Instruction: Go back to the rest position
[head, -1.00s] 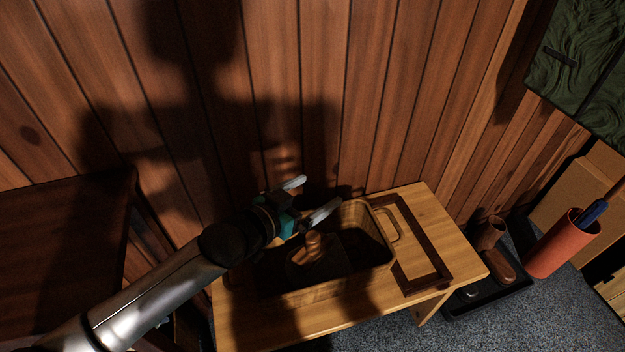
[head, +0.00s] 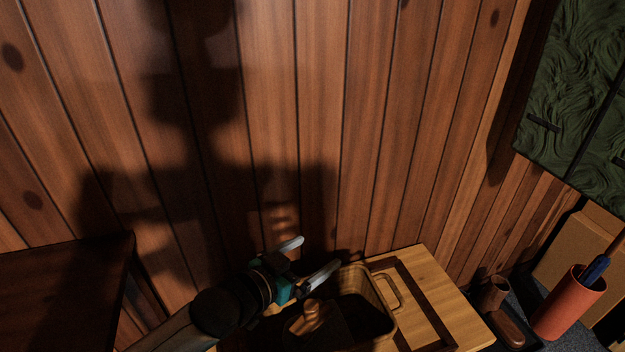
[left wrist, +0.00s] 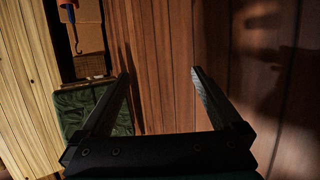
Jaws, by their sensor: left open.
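My left gripper (head: 306,260) is open above the left back side of a wooden basket (head: 381,307). A wooden object with a knob (head: 311,312) shows inside the basket, below the gripper. In the left wrist view my left gripper (left wrist: 160,75) has its two fingers spread with nothing between them, facing the paneled wall. My right gripper is not in view.
A dark table (head: 70,275) is at left. A paneled wall (head: 300,120) is close behind.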

